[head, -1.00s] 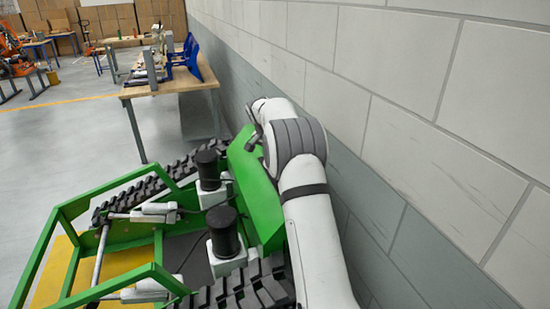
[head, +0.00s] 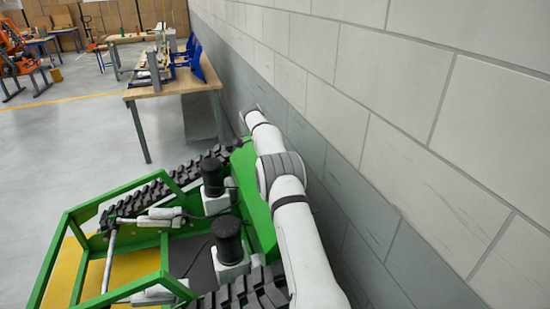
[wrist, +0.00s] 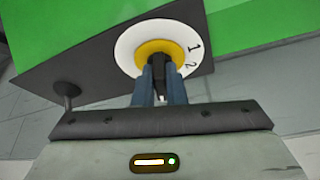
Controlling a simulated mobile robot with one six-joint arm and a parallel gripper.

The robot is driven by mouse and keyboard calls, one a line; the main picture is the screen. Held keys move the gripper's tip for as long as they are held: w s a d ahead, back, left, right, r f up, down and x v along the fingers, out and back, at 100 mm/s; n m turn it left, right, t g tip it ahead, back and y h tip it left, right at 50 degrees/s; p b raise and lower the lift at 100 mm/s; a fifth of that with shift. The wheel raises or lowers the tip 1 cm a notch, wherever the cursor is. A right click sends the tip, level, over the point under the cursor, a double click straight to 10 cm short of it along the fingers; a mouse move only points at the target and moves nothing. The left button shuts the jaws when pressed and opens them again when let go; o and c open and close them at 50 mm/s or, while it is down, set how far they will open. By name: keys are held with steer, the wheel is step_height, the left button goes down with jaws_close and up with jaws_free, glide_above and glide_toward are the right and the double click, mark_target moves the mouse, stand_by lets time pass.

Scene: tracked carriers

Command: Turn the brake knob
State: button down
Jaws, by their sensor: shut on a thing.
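The brake knob (wrist: 158,62) shows in the wrist view as a dark grip at the centre of a yellow ring. Around it is a white dial (wrist: 125,50) with the numbers 1 and 2 at its right side. My gripper (wrist: 161,72) is shut on the knob, its two blue-grey fingers on either side of it. The fingers hide the lower part of the knob and dial. The dial sits on a dark grey plate on the green tracked carrier (head: 262,215). In the head view the knob is hidden, and I cannot make out the fingers.
A pale block wall (head: 400,110) runs close along the right of my arm and the carrier. A wooden workbench (head: 175,85) stands beyond the carrier. A small dark peg (wrist: 66,92) sticks out left of the dial. Open floor (head: 70,145) lies to the left.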

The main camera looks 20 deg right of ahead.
steer(key=shift+w+m+g+y+p, duration=0.1)
steer(key=shift+m+g+y+p, duration=0.25)
steer(key=shift+m+p, duration=0.8)
steer(key=c, duration=1.5)
jaws_free()
